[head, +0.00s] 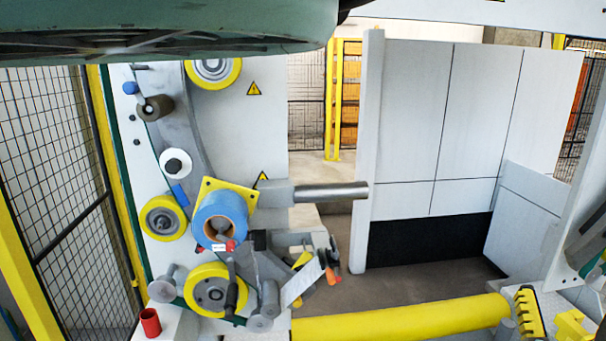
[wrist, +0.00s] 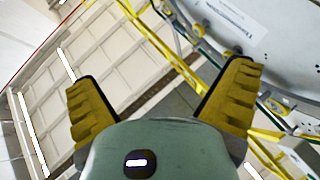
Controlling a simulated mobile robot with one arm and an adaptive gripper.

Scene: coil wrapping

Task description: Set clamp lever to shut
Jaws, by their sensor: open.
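My gripper (wrist: 163,75) shows in the wrist view with its two yellow ribbed fingers spread wide and nothing between them. In the head view, a small red-tipped lever (head: 230,246) sits at the lower front of the blue roll (head: 220,214), beside a small white label. It looks like the clamp lever, but its exact setting is too small to tell. My gripper is not clearly visible in the head view, and no lever shows between its fingers in the wrist view.
Yellow wheels (head: 208,290) and rollers surround the blue roll on the white machine panel. A grey bar (head: 330,191) sticks out to the right. A yellow cylinder (head: 400,318) lies low in front. A red cup (head: 150,322) stands at lower left. Mesh fencing (head: 60,150) bounds the left side.

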